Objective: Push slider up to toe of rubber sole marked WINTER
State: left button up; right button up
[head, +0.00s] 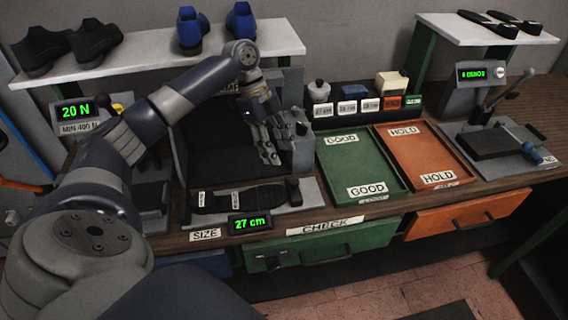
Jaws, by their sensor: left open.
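A black rubber sole (240,199) lies flat on the grey size gauge (312,197) at the bench front. Small white labels sit near its ends; I cannot read WINTER on them. The black slider (294,191) stands at the right end of the sole; I cannot tell whether the two touch. My left gripper (271,157) is open and empty, pointing down above and behind the sole, left of the slider. My right gripper is out of view.
A green GOOD tray (358,165) and an orange HOLD tray (421,153) lie to the right. A dark press-like frame stands behind my gripper. Shoes stand on a white shelf (150,52) above.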

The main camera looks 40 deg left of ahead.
pick_arm(q)
jog(key=shift+v, duration=1.45)
